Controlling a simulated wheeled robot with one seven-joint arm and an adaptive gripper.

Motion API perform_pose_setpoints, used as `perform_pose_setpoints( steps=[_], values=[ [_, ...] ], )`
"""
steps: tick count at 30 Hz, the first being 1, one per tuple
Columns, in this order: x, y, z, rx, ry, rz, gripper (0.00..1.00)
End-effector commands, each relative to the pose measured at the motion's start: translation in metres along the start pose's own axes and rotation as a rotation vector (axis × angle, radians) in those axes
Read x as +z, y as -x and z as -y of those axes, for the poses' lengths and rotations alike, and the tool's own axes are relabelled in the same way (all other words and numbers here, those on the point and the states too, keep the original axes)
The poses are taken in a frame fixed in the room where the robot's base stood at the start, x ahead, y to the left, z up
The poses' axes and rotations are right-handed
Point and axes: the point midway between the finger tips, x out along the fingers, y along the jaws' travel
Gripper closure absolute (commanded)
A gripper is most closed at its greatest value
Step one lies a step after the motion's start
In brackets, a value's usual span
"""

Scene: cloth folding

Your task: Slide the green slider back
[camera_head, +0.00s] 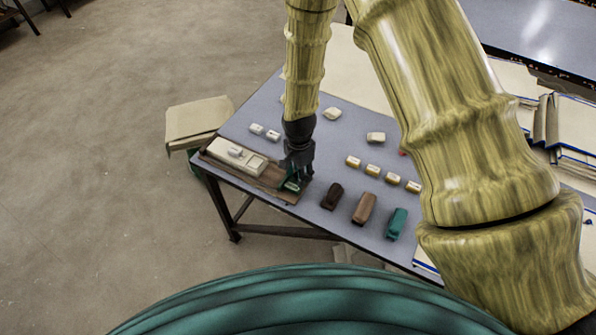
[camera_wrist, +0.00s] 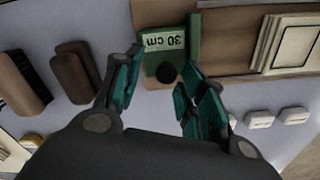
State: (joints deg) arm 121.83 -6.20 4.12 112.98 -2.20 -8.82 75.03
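The green slider (camera_head: 291,186) sits at the right end of a brown wooden board (camera_head: 272,178) on the table. In the wrist view the green slider (camera_wrist: 150,62) carries a pale label reading "30 cm", upside down, and a dark round knob (camera_wrist: 166,73). My gripper (camera_head: 297,172) points down over the slider's end of the board. In the wrist view my gripper (camera_wrist: 158,92) has its teal-padded fingers apart, one on each side of the knob. I cannot tell whether either finger touches the slider.
A cream plate (camera_head: 235,155) lies on the board's left part. Dark brown (camera_head: 332,196), brown (camera_head: 364,208) and teal (camera_head: 397,223) blocks stand to the right. Several small pale blocks lie behind them. The table's front edge runs close to the board.

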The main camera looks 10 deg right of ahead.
Motion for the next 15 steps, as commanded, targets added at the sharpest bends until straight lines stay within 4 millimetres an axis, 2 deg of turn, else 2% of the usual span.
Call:
perform_pose_setpoints(
  steps=[9,15],
  values=[
    [0.001,0.002,0.002,-0.003,0.002,0.0,0.58],
    [0.0,0.017,0.003,-0.005,0.0,0.0,0.58]
  ],
)
